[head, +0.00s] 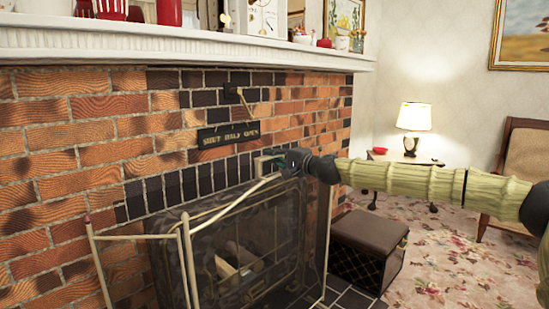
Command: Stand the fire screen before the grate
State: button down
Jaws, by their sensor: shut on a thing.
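The fire screen (188,262) has pale metal rails and dark see-through mesh, with folded side panels. It stands upright in front of the firebox opening, and its left panel angles out to the left. The grate (232,268) with pale logs shows dimly through the mesh. My gripper (270,165) is at the far upper end of the screen's top rail, shut on the screen. The fingertips are small and partly hidden by the gripper's dark body. The screen's lower edge is cut off by the picture's bottom.
A dark brown footstool (372,235) stands just right of the screen. A white mantel (190,45) with ornaments runs above the brick wall. A lit lamp (412,118) and a chair (525,155) are at the right. The flowered carpet (440,260) is open there.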

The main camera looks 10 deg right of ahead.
jog(key=shift+f+b, duration=0.95)
jog(key=shift+b, duration=0.2)
dwell(2.1)
dwell(0.6)
jog(key=c, duration=1.5)
grip_release()
jog(key=shift+s+a, duration=0.1)
jog(key=shift+f, duration=0.1)
